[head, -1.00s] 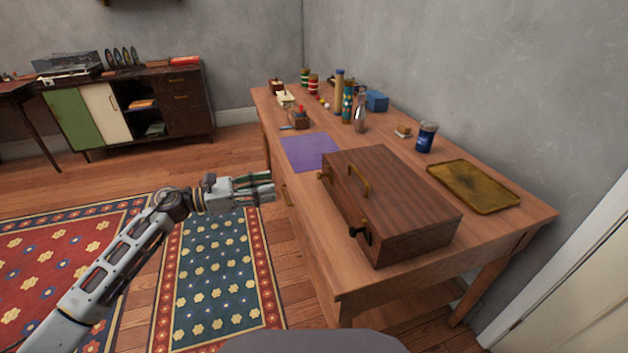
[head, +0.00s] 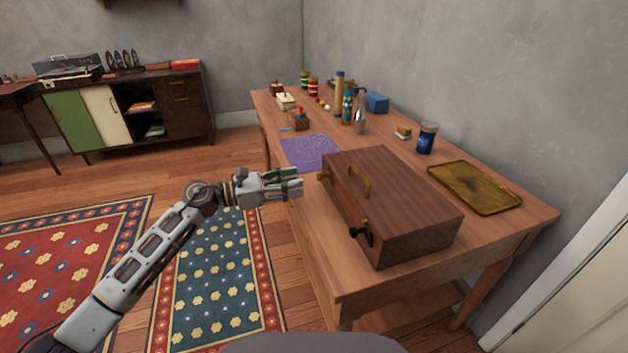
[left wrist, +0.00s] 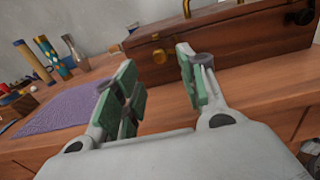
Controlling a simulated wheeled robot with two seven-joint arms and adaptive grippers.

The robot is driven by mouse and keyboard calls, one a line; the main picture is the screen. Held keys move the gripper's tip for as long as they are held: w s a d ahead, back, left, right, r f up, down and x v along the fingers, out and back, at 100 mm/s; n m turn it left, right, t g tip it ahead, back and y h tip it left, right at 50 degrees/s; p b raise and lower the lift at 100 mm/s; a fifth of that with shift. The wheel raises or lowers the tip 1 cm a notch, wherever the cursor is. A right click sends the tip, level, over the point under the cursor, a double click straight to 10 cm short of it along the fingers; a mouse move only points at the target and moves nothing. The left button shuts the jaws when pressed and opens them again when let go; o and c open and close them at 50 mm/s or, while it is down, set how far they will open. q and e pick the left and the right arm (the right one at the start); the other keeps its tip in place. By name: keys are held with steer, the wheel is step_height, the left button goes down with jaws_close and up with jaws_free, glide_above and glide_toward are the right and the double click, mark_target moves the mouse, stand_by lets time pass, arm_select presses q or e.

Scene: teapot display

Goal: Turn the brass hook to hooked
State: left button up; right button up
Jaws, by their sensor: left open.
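A dark wooden box (head: 395,195) with a brass handle (head: 359,180) sits on the table. A dark latch with some brass (head: 362,234) is near the right end. I cannot tell the hook's exact position. My left gripper (head: 297,187) is open and empty, just left of the box and apart from it. My right gripper is not in view.
The wooden table (head: 320,255) holds a purple cloth (head: 308,152) behind the gripper, a brass-coloured tray (head: 475,188) right of the box, and a blue jar (head: 427,138). Several bottles and jars stand farther back. The space left of the table is open floor with rugs.

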arm_select(q)
steer(key=x, duration=0.4)
steer(key=shift+w+d+b, duration=0.1)
steer(key=shift+d+b, duration=0.15)
steer(key=shift+b, duration=0.05)
steer(key=shift+w+d, duration=0.2)
steer(key=shift+d, duration=0.45)
steer(key=shift+w+d, duration=0.1)
steer(key=shift+d, duration=0.2)
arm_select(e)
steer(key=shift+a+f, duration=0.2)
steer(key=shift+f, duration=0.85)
arm_select(q)
jaws_close()
